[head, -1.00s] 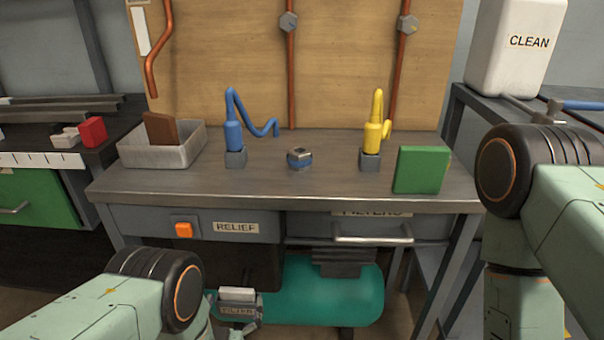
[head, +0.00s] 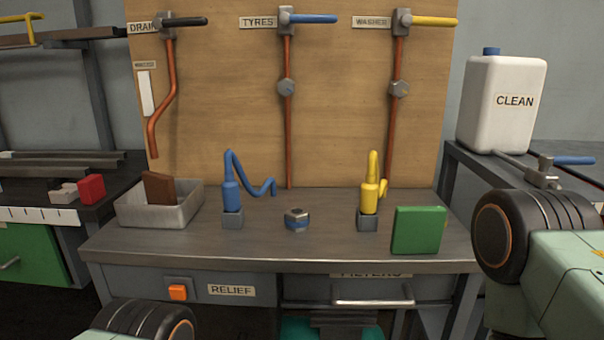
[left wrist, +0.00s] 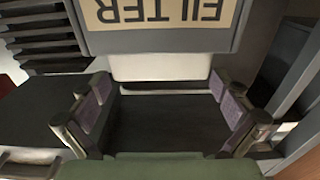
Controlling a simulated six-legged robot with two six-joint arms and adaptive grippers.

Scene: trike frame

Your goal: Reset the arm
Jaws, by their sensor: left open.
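My left gripper (left wrist: 161,88) shows in the left wrist view, with its two fingers spread wide apart. A grey box with an upside-down FILTER label (left wrist: 165,12) and a white part (left wrist: 160,68) lies just beyond the fingertips. The fingers do not appear to close on it. In the head view, only a rounded joint of my left arm shows at the bottom edge, and the left gripper is out of frame. My right arm's joint and link show at the right edge. The right gripper is out of view.
The workbench (head: 330,246) holds a grey tray (head: 160,213) with a brown block, a blue hose tool (head: 232,196), a hex nut (head: 297,219), a yellow hose tool (head: 369,200) and a green box (head: 418,230). A white CLEAN container (head: 500,125) stands on the right bench.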

